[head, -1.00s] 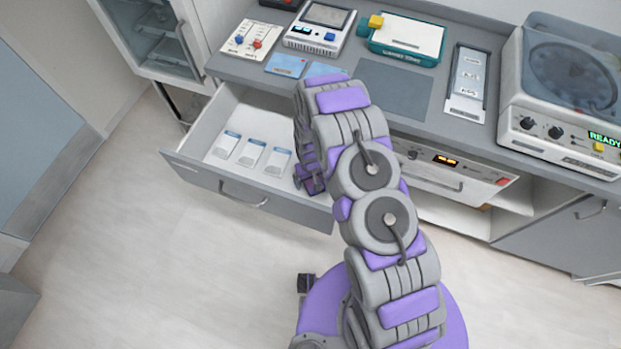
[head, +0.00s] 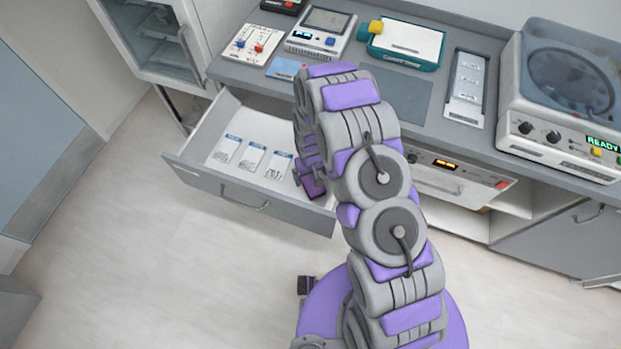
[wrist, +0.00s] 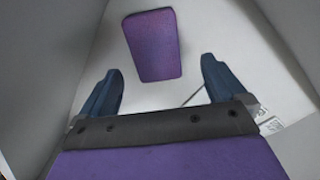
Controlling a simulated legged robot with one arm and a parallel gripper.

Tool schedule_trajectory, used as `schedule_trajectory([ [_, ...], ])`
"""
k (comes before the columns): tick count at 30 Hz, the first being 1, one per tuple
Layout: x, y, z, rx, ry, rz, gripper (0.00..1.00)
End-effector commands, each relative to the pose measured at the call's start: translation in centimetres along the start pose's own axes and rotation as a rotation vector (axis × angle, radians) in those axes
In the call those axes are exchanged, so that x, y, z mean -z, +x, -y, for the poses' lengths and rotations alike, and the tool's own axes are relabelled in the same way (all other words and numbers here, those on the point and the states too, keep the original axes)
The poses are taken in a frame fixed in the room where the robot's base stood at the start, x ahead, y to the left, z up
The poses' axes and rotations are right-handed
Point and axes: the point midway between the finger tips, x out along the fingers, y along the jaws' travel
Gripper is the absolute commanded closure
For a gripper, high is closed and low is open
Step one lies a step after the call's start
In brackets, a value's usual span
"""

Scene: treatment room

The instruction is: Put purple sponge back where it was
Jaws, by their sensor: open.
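The purple sponge (wrist: 153,45) lies flat on the white floor of the open drawer (head: 263,207). In the wrist view it is in the upper middle, beyond my fingertips and apart from them. My gripper (wrist: 161,66) is open, with its two dark blue fingers spread wide and nothing between them. In the head view my arm reaches down into the right part of the drawer. It covers much of that end, and I cannot clearly tell the sponge from the gripper there.
Several white packets (head: 252,158) lie in the drawer's left and middle part. Drawer walls rise close around my gripper. The counter above holds a blue mat (head: 285,68), a grey mat (head: 408,92), a teal-and-white device (head: 407,45) and a centrifuge (head: 565,90).

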Motion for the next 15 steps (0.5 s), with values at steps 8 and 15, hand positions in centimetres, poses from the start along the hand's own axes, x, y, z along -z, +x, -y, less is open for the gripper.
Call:
schedule_trajectory([
  [8,0.1,-5.2,0.0,0.0,0.0,-0.001,0.02],
  [15,0.0,-6.2,0.0,0.0,0.0,0.002,0.02],
])
